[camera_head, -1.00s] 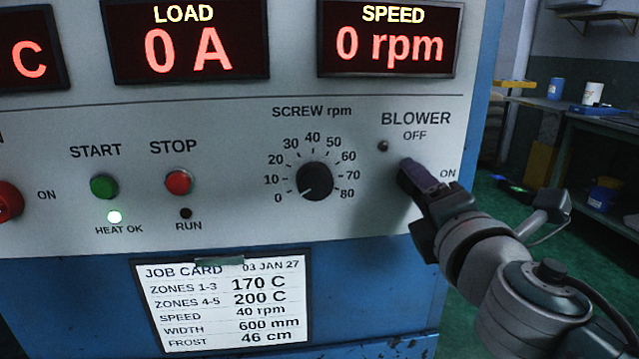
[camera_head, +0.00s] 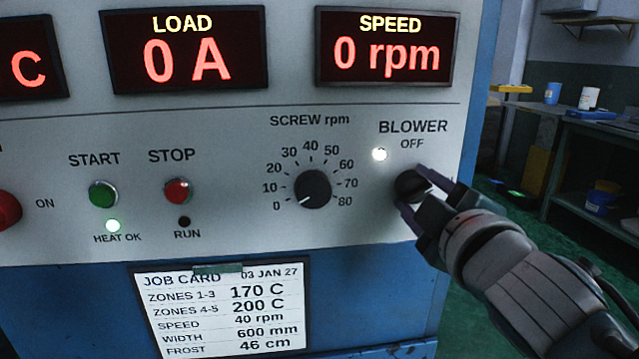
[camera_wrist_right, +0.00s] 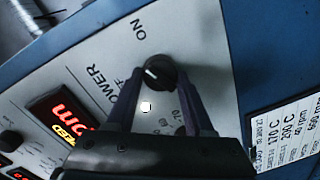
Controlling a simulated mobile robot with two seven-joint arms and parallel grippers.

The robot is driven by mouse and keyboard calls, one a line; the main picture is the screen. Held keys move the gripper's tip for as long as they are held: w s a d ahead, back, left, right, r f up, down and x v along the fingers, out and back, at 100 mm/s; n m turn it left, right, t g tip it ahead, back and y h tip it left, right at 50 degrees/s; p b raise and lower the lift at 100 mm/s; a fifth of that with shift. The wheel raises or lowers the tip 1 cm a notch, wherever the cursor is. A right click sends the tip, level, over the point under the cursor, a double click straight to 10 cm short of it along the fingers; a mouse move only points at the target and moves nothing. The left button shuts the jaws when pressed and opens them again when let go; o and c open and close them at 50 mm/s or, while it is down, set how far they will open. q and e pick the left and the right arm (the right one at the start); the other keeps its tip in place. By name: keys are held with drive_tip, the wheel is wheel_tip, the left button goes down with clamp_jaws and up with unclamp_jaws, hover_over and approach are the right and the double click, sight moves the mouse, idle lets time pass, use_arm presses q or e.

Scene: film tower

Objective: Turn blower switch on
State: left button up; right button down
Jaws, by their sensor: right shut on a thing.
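The blower switch (camera_head: 411,186) is a round black knob below the words BLOWER OFF at the right of the grey panel. My right gripper (camera_head: 416,190) is shut on it, one finger above and one below. In the right wrist view the knob (camera_wrist_right: 159,74) sits between the two fingers of the right gripper (camera_wrist_right: 155,85), and its white mark points towards the upper left, near the word ON. The blower lamp (camera_head: 379,154) is lit white; it also shows lit in the right wrist view (camera_wrist_right: 146,107). My left gripper is not in view.
The screw rpm dial (camera_head: 313,189) is left of the switch and points at 0. The green START button (camera_head: 103,194) and red STOP button (camera_head: 178,191) are farther left. A job card (camera_head: 222,310) hangs below. A bench (camera_head: 600,130) stands at the far right.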

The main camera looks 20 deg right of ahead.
drive_tip(key=m, duration=0.1)
drive_tip(key=m+p, duration=0.1)
drive_tip(key=m, duration=0.1)
drive_tip(key=shift+r, duration=0.25)
drive_tip(key=shift+m+p, duration=0.35)
drive_tip(key=shift+m, duration=0.45)
drive_tip(key=shift+f+m+y, duration=0.1)
drive_tip(key=shift+m+y, duration=0.2)
drive_tip(key=shift+c, duration=1.4)
unclamp_jaws()
drive_tip(key=shift+d, duration=0.1)
drive_tip(key=shift+s, duration=0.1)
drive_tip(key=p+v, duration=0.1)
drive_tip(key=v, duration=0.8)
drive_tip(key=shift+s, duration=0.4)
drive_tip(key=shift+f, duration=0.1)
